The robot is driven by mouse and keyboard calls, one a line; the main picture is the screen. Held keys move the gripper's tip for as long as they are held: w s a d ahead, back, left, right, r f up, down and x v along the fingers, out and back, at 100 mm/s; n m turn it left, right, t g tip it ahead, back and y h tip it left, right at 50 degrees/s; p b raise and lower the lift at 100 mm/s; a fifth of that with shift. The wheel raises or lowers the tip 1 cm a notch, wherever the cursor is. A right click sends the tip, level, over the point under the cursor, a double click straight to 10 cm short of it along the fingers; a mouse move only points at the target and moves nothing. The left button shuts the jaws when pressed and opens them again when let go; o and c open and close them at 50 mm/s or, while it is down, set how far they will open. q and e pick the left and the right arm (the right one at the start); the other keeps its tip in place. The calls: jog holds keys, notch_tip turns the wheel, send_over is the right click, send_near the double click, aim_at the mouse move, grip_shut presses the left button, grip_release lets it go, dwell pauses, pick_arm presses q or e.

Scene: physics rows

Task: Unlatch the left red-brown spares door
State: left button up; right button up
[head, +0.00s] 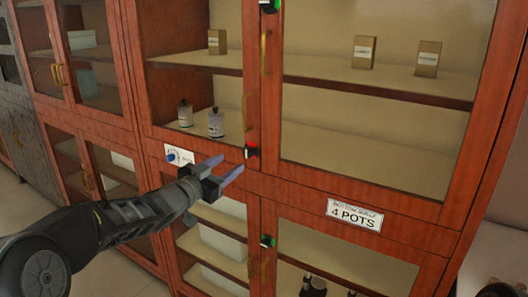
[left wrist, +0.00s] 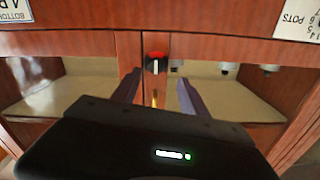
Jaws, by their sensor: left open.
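The red-brown cabinet (head: 290,192) has glazed doors. The left upper door (head: 195,140) has a brass handle (head: 246,112) near its right edge. A latch with a red top and black body (head: 251,150) sits at that door's lower right corner; the left wrist view shows it (left wrist: 155,62) with a white mark. My left gripper (head: 231,168) is open and empty, just left of and below this latch in the head view. In the left wrist view its fingers (left wrist: 158,92) point toward the latch, which appears between and beyond their tips. I cannot tell any contact. My right gripper is not in view.
Green-marked latches sit at the top (head: 268,5) and on the lower doors (head: 267,241). A white label (head: 354,215) reads 4 POTS; another (head: 180,156) is partly hidden by my gripper. Bottles (head: 215,122) and boxes (head: 364,52) stand behind glass. Another red-brown cabinet (head: 122,70) stands left.

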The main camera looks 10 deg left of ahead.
aim_at(246, 154)
pick_arm(q)
jog(key=shift+d+p+x, duration=0.2)
jog(key=shift+p+x, duration=0.2)
jog(key=shift+x, duration=1.5)
jog(key=shift+d+p+x, duration=0.2)
jog(key=shift+p+x, duration=0.15)
jog(key=shift+x, duration=1.6)
jog(key=shift+s, duration=0.2)
grip_shut()
